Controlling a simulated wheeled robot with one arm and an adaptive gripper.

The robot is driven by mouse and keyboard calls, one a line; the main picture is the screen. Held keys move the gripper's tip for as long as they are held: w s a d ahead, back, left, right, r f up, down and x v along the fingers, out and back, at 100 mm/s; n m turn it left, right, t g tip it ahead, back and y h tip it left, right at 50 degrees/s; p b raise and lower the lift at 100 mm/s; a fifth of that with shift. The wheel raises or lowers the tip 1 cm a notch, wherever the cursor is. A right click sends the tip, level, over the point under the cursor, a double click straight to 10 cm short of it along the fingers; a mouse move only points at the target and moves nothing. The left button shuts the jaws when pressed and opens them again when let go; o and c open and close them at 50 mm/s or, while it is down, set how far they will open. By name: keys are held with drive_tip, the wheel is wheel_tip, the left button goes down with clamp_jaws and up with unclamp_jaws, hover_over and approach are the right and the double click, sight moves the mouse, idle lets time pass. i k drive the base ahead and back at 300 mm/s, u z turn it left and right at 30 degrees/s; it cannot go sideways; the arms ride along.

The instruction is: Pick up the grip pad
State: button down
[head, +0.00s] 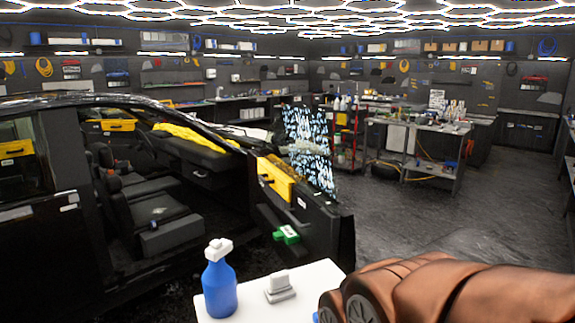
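A grey block with a raised light grip on top, which looks like the grip pad (280,287), sits on a white tabletop (252,307) at the bottom centre of the head view. It stands to the right of a blue spray bottle with a white head (219,280). Nothing holds the block. My copper-brown arm fills the lower right and covers the right part of the tabletop. My gripper does not show in this view, so its state is hidden.
A black car with its door (312,225) open stands behind the tabletop. A green item (287,234) rests on the door's inner side. The door glass (309,145) is covered with droplets or foam. A workbench (418,128) stands farther back. The floor right of the door is clear.

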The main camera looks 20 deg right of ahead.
sight(280, 289)
drive_tip(key=u, duration=0.05)
drive_tip(key=i, duration=0.45)
drive_tip(key=u, duration=1.05)
